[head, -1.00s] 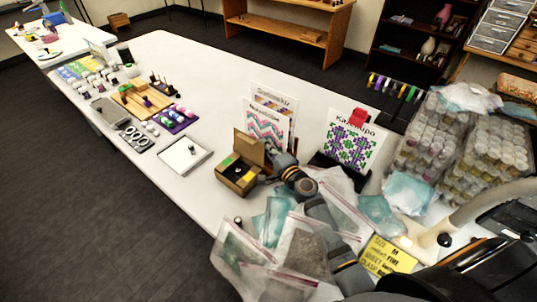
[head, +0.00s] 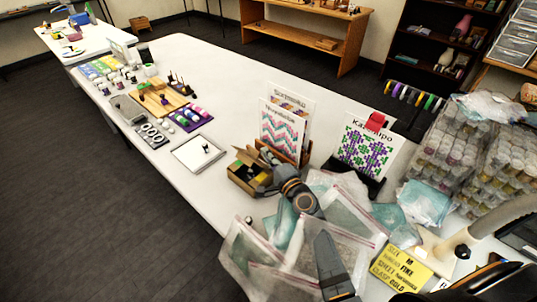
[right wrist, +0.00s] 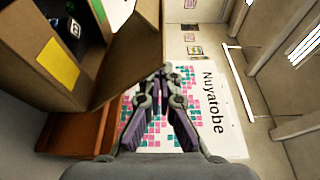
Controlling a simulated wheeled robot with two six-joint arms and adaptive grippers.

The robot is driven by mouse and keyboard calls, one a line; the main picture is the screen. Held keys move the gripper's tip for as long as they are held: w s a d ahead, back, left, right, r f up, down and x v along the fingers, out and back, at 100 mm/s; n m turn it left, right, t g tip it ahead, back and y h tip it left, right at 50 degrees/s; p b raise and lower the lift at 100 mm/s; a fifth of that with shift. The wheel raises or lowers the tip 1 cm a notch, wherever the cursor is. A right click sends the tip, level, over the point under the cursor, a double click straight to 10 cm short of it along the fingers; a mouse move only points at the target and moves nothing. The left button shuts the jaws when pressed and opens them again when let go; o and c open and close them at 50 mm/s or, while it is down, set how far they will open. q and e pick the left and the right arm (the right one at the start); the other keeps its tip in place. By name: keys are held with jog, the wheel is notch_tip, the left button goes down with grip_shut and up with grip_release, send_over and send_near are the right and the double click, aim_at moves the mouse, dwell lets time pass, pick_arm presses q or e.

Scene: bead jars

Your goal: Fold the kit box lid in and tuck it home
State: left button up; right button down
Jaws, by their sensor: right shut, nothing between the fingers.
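The kit box (head: 243,180) is a small brown carton near the table's front edge, with dark contents inside. In the head view the right gripper (head: 266,166) is beside the box, partly hidden. My left gripper is not in view.
Pattern cards in a brown holder (head: 290,150) stand right behind the box. A second card (head: 366,150) stands further right. Plastic bags (head: 295,235) crowd the table around my right arm.

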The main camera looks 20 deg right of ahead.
jog(key=shift+s+a+f, duration=0.1)
jog(key=shift+s+a, duration=0.1)
dwell(0.6)
